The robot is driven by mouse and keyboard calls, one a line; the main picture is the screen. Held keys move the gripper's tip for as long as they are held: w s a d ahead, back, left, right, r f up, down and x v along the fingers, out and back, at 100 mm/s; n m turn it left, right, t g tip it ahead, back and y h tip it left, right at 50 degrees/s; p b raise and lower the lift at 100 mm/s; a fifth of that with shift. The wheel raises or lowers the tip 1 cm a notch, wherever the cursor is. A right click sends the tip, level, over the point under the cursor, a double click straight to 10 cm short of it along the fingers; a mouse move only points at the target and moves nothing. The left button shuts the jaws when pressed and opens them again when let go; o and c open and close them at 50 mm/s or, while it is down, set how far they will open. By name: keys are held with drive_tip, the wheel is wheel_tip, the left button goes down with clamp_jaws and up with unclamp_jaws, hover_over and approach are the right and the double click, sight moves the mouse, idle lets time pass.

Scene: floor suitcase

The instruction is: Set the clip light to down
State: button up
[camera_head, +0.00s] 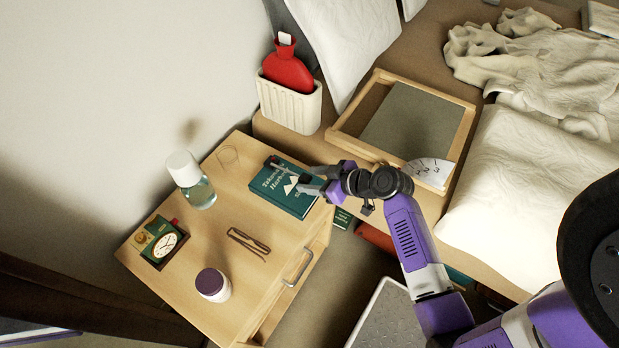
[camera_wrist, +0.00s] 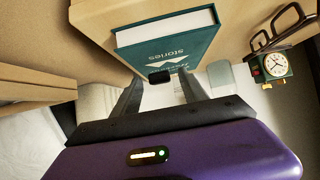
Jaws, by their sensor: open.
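A small dark piece with a reddish end (camera_head: 274,162), probably the clip light, sits at the upper left corner of the green book (camera_head: 283,192) on the nightstand. It is too small to tell which way its head points. My gripper (camera_head: 306,183) reaches over the book's right part from the right, with its jaws apart and empty. In the wrist view the two fingers (camera_wrist: 160,92) stand apart in front of the book (camera_wrist: 168,42). A small black block (camera_wrist: 160,77) shows between them at the book's edge; it may be part of the clip light.
On the nightstand (camera_head: 215,250) are a glass bottle with a white cap (camera_head: 192,180), a clock (camera_head: 163,243), folded glasses (camera_head: 249,243) and a lidded jar (camera_head: 213,284). The drawer is partly open. A wooden tray (camera_head: 466,118) lies on the bed.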

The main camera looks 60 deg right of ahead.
drive_tip(key=v, duration=0.6)
drive_tip(key=shift+s+r, duration=0.25)
drive_tip(key=shift+s, duration=0.05)
